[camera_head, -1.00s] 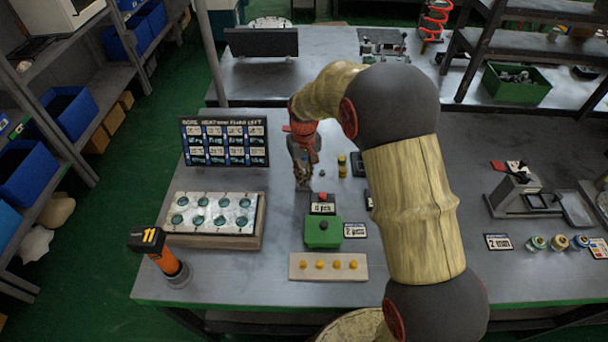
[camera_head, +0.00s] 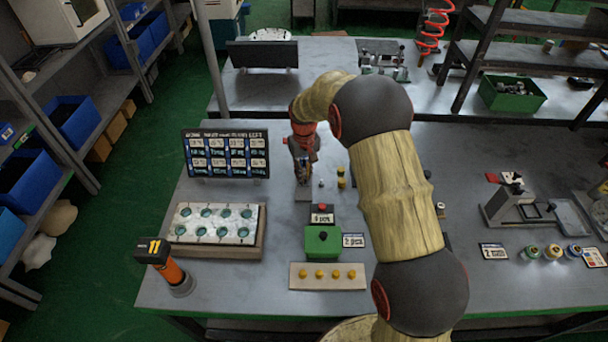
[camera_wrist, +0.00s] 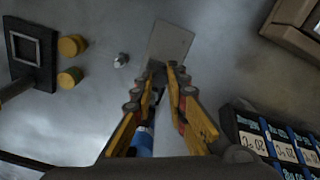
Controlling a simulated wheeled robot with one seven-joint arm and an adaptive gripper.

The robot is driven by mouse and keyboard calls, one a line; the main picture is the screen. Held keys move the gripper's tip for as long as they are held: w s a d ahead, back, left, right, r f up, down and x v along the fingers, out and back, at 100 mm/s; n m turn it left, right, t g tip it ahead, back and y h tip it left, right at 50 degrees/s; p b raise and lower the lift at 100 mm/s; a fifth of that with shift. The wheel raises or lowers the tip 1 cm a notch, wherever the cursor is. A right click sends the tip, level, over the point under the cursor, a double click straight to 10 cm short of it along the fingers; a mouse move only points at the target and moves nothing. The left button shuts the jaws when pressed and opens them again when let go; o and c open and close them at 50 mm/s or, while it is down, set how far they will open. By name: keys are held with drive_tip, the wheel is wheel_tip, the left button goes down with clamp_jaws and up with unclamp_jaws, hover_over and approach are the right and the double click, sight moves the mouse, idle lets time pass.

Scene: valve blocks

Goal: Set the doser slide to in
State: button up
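My gripper (camera_head: 303,178) is low over the left part of the bench, pointing down, behind the block with a red button. In the wrist view my gripper (camera_wrist: 163,70) has its two yellow fingers close together at the tips, over the near end of a flat grey plate (camera_wrist: 173,42). A dark part shows between the tips and a blue part (camera_wrist: 144,142) lies between the fingers lower down. I cannot tell whether the fingers hold anything. The plate also shows in the head view (camera_head: 303,195). I cannot tell for sure which part is the doser slide.
A green box (camera_head: 316,248) and a strip with yellow knobs (camera_head: 328,283) stand nearer the front edge. A labelled board (camera_head: 226,170) and a tray of round pieces (camera_head: 257,246) are at left. Small yellow cylinders (camera_wrist: 70,78) stand beside my gripper.

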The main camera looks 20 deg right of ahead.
drive_tip(key=o, duration=0.5)
drive_tip(key=shift+w+d, duration=0.1)
drive_tip(key=shift+w, duration=0.1)
wheel_tip(320, 180, up, 12)
idle(0.4)
idle(0.4)
drive_tip(key=shift+s+a+r+m+t, duration=0.25)
drive_tip(key=shift+s+r+t, duration=0.7)
drive_tip(key=shift+s+r, duration=3.35)
drive_tip(key=shift+s+a+r+m+t, duration=0.1)
drive_tip(key=shift+s+a+r+t, duration=0.6)
drive_tip(key=shift+s, duration=7.05)
drive_tip(key=shift+s+a+r+m+t, duration=0.15)
drive_tip(key=shift+s+r+t, duration=1)
drive_tip(key=shift+s+r, duration=3.2)
